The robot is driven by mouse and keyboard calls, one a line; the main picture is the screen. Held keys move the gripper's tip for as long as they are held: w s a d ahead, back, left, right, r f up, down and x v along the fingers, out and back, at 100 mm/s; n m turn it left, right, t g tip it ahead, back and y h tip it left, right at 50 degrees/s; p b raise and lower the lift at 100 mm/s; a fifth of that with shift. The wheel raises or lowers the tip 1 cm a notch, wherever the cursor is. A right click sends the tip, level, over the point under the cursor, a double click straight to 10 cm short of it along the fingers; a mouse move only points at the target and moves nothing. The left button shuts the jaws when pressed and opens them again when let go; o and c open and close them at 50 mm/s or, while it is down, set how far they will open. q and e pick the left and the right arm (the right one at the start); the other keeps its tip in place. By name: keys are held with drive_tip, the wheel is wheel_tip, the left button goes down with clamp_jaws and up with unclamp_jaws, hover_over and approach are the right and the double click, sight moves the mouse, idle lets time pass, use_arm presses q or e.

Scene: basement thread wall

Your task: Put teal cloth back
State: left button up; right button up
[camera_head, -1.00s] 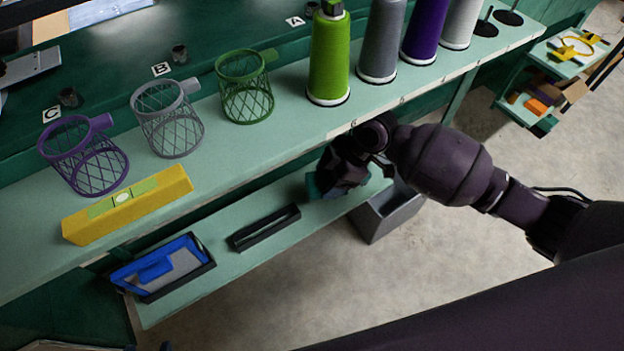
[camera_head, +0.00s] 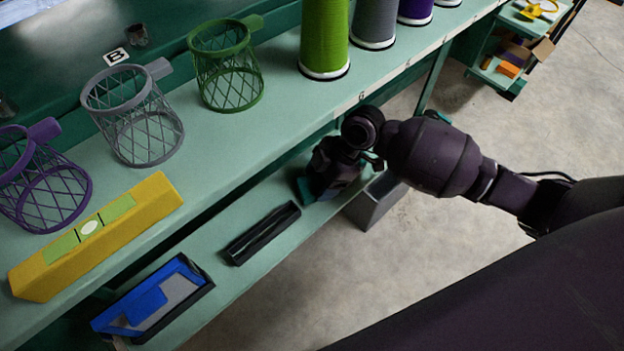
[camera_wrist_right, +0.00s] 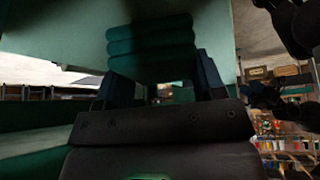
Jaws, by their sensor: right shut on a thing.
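The teal cloth (camera_wrist_right: 150,48) shows in the right wrist view as a dark, folded bundle with several layers. My right gripper (camera_wrist_right: 160,85) is shut on it, with one finger at each side. In the head view, the right gripper (camera_head: 322,182) is over the right part of the lower shelf (camera_head: 232,283). A small teal edge of the cloth (camera_head: 305,190) shows at its left side; the gripper hides the rest. I cannot tell whether the cloth touches the shelf. My left gripper is not in view.
An empty-looking black tray (camera_head: 262,235) and a black tray with a blue item (camera_head: 150,300) are on the lower shelf. A grey bin (camera_head: 376,203) stands right of the gripper. The upper shelf holds a yellow level (camera_head: 100,235), wire baskets (camera_head: 133,115) and thread spools (camera_head: 325,40).

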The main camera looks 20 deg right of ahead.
drive_tip(key=shift+w+r, duration=0.1)
drive_tip(key=shift+r, duration=0.05)
drive_tip(key=o, duration=0.9)
drive_tip(key=shift+f, duration=0.2)
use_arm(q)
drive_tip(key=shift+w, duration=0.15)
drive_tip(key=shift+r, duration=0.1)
